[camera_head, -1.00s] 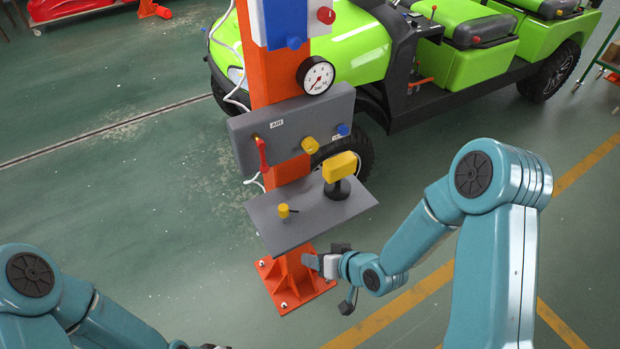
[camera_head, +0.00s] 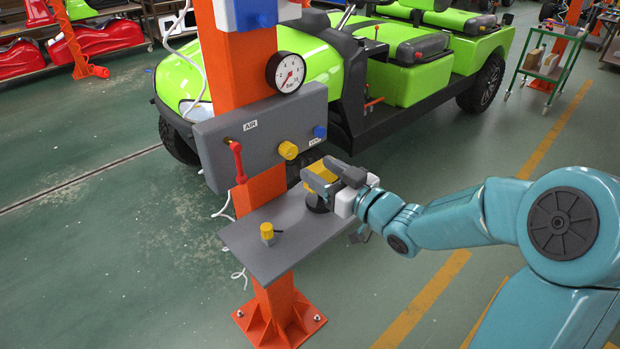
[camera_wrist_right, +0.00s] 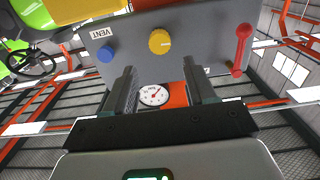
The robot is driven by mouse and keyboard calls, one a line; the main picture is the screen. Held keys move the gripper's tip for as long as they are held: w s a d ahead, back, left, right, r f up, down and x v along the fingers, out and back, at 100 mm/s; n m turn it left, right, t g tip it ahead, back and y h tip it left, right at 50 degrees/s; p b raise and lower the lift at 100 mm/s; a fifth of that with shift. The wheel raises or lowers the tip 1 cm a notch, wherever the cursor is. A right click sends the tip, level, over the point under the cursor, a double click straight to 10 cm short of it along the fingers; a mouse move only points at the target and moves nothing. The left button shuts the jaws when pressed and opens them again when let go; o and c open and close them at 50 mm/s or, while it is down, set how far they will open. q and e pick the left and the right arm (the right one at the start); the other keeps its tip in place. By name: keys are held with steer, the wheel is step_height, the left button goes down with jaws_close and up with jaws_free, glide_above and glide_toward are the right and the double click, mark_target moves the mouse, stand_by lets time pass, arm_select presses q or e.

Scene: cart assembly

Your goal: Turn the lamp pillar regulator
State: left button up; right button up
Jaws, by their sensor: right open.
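The lamp pillar is an orange post (camera_head: 262,188) carrying a grey panel (camera_head: 225,140). A round yellow knob (camera_head: 288,150), which looks like the regulator, sits on the panel between a red lever (camera_head: 237,160) and a blue knob (camera_head: 319,131). A white dial gauge (camera_head: 286,72) is above it. My right gripper (camera_head: 318,180) is just below and right of the yellow knob, over the shelf. In the right wrist view my right gripper (camera_wrist_right: 163,88) has its fingers apart, with nothing gripped. The yellow knob (camera_wrist_right: 159,41) shows beyond the fingertips, apart from them. My left gripper is out of view.
A grey shelf (camera_head: 255,252) sticks out under the panel with a small yellow knob (camera_head: 267,233) on it. A green cart (camera_head: 410,75) stands behind. The floor at left is clear.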

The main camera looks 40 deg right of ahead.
mark_target(292, 153)
steer(key=w+p, duration=0.1)
steer(key=w, duration=0.2)
steer(key=w+p, duration=0.1)
steer(key=w, duration=0.2)
steer(key=w+p, duration=0.1)
steer(key=w, duration=0.2)
steer(key=shift+w+a, duration=0.15)
steer(key=shift+a, duration=0.2)
steer(key=shift+f, duration=0.2)
steer(key=c, duration=0.6)
steer(key=m, duration=0.7)
steer(key=shift+m, duration=0.4)
steer(key=m, duration=0.9)
steer(key=o, duration=0.8)
steer(key=shift+o, duration=0.2)
steer(key=shift+s, duration=0.2)
